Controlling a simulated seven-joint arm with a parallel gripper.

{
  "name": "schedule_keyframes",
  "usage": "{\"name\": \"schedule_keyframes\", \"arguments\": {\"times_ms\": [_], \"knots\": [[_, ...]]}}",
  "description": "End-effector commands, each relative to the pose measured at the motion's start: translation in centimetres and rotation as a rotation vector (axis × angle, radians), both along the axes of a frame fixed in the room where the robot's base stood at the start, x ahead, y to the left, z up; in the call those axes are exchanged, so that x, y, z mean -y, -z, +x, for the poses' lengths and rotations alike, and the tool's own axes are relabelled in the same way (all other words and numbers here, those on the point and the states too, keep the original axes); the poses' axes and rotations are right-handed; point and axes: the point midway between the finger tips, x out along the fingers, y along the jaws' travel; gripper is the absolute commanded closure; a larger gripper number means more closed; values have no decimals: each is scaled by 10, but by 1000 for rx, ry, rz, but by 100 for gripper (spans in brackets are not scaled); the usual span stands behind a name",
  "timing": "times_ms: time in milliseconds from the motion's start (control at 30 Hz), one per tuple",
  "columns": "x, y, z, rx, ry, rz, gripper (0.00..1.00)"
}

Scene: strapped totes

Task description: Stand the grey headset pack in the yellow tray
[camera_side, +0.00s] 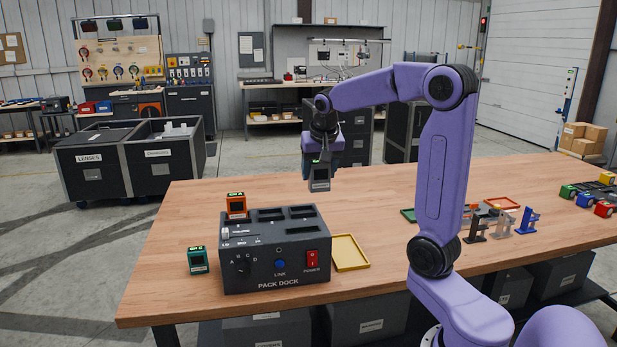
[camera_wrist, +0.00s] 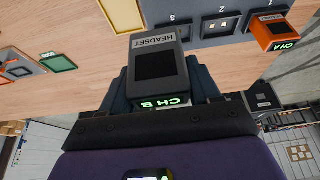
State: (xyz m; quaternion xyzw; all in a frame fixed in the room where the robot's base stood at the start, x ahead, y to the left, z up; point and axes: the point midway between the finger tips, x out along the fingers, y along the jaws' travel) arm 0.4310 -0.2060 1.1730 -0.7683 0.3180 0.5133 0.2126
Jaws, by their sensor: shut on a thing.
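The grey headset pack (camera_side: 319,178) hangs upright from my gripper (camera_side: 318,164), high above the table and behind the dock. In the wrist view the pack (camera_wrist: 158,62) sits between the two fingers, with HEADSET on its face and a lit green CH B label. My gripper is shut on it. The yellow tray (camera_side: 349,253) lies flat and empty on the table, just right of the dock. Part of the tray also shows in the wrist view (camera_wrist: 98,33). The pack is apart from the tray, higher and farther back.
The grey pack dock (camera_side: 275,262) has an orange pack (camera_side: 236,205) in one slot; its other visible slots look empty. A green pack (camera_side: 198,260) stands left of it. Small stands (camera_side: 500,226) and coloured trays lie to the right. The table left of the dock's back is clear.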

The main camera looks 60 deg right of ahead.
Motion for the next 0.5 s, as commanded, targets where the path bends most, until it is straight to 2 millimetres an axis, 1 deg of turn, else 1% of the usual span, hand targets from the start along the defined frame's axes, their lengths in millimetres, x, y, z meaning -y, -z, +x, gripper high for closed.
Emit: {"name": "schedule_keyframes", "arguments": {"times_ms": [33,200,400,500], "knots": [[-4,-5,-8,5,-1,-1,75],[-14,-15,-29,4,0,-1,75],[-21,-22,-43,2,0,-1,75],[-19,-18,-45,-2,2,-2,75]]}}
